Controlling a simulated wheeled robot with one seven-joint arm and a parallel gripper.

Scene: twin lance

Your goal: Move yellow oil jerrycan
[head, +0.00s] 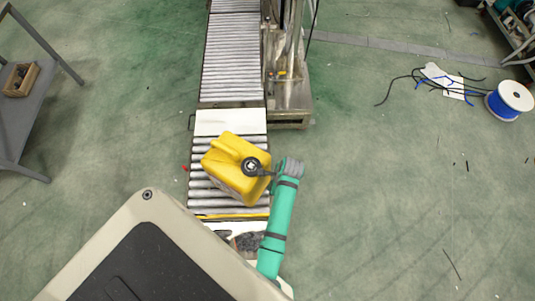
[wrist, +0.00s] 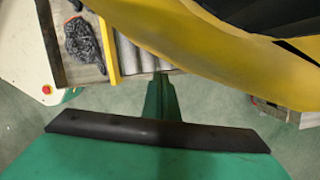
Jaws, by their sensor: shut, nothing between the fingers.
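The yellow oil jerrycan (head: 228,165) sits on the roller conveyor (head: 202,190), turned at an angle to the rollers. A dark round part shows at its right end; I cannot tell whether it is the cap or part of my gripper. My gripper (head: 266,172) is at the jerrycan's right side, close to or touching it, at the end of my green arm. It is shut with nothing held. In the wrist view the jerrycan (wrist: 235,45) fills the upper right, very close to the camera. The fingertips are not clear there.
The conveyor runs on to the back past a white plate (head: 230,122), beside a metal machine frame (head: 289,95). A dark grey crumpled item (head: 248,242) lies near the conveyor's front end. A cable spool (head: 509,100) stands at right. The floor right of my arm is mostly clear.

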